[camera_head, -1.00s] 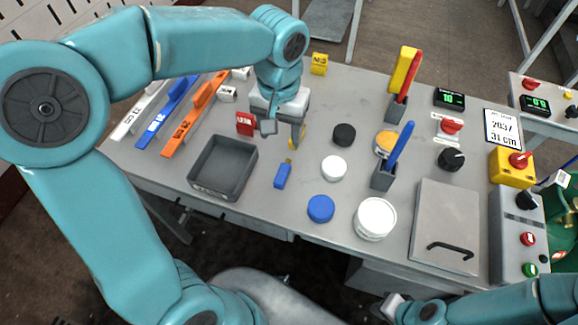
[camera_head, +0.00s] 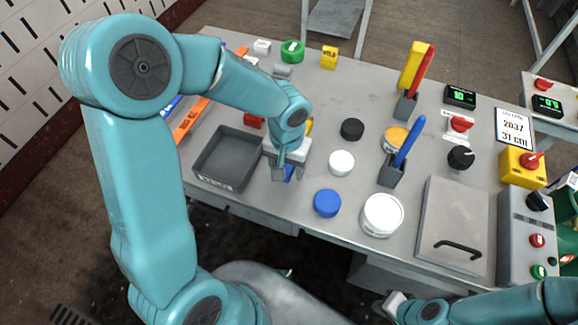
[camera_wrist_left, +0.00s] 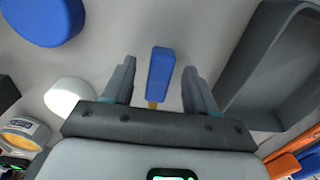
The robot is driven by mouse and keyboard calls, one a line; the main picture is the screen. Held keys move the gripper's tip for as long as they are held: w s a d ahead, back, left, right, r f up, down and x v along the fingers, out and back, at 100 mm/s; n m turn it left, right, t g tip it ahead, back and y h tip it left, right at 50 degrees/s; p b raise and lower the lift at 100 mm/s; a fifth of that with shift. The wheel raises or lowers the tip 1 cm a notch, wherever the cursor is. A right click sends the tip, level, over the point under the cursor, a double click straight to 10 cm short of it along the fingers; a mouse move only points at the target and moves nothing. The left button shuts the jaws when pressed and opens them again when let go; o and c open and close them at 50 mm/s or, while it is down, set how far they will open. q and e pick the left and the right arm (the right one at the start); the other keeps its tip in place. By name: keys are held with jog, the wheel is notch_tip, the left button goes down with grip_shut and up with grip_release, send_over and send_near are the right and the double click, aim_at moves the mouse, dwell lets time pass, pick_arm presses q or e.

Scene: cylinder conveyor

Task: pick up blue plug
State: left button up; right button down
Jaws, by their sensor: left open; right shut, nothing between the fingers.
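The blue plug (camera_wrist_left: 160,75) lies on the grey table, seen between the fingers of my open left gripper (camera_wrist_left: 158,85) in the left wrist view. Its yellow-brown tip points toward the gripper's palm. In the head view my left gripper (camera_head: 288,173) is over the plug (camera_head: 289,173), which is mostly hidden by the fingers. Neither finger visibly touches the plug, and the height between them is hard to tell. My right gripper (camera_head: 392,304) is at the bottom of the head view, in front of the table, shut and empty.
A dark grey tray (camera_head: 203,178) is just left of the left gripper; its wall (camera_wrist_left: 240,70) also shows in the wrist view. White (camera_head: 341,163), blue (camera_head: 327,203) and black (camera_head: 352,129) round caps stand to the right. A white jar (camera_head: 382,215) is further right.

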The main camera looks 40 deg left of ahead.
pick_arm(q)
jog(key=shift+f, duration=0.4)
grip_shut()
